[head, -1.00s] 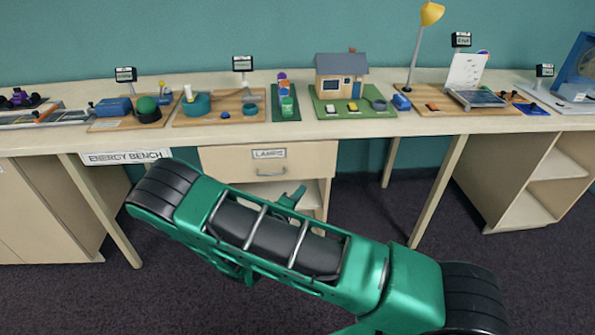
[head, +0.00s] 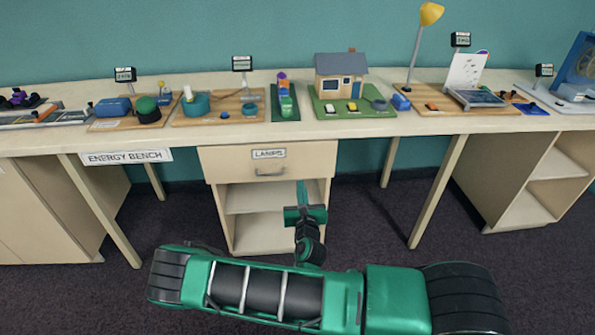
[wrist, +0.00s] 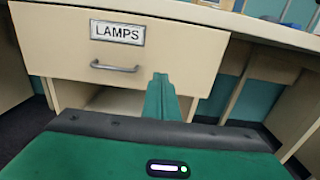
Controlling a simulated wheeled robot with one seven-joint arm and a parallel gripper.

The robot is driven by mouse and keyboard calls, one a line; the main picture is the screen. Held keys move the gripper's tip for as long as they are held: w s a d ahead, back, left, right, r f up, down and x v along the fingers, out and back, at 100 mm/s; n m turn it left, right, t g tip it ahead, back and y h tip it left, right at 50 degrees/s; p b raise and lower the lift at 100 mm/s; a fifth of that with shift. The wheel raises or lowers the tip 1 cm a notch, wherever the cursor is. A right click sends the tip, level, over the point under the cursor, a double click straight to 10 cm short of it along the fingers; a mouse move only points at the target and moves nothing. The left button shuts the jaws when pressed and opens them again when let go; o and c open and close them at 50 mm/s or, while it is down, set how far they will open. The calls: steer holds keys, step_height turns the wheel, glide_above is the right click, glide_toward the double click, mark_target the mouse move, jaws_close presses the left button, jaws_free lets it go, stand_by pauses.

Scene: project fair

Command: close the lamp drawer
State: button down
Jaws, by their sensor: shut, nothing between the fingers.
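The lamp drawer (head: 225,165) has a pale wooden front with a LAMPS label and a grey bar handle (head: 270,173). It sits under the bench top, and its front looks wider than the cabinet below, as if it stands somewhat forward. How far it is out is hard to tell. In the wrist view the drawer front (wrist: 60,60) fills the upper left, with the handle (wrist: 114,67) left of my fingers. My gripper (head: 302,186) is shut and empty, its tips near the drawer's lower edge, right of the handle. In the wrist view my gripper (wrist: 160,84) overlaps the front; contact cannot be told.
The open cabinet (head: 255,233) with a shelf stands below the drawer. The bench top (head: 235,134) carries several project boards, a model house (head: 341,77) and a yellow lamp (head: 431,14). Bench legs (head: 437,190) stand either side, with dark carpet (head: 375,225) between.

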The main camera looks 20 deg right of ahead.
mark_target(297, 163)
steer(key=x, duration=1)
steer(key=shift+w+d, duration=0.1)
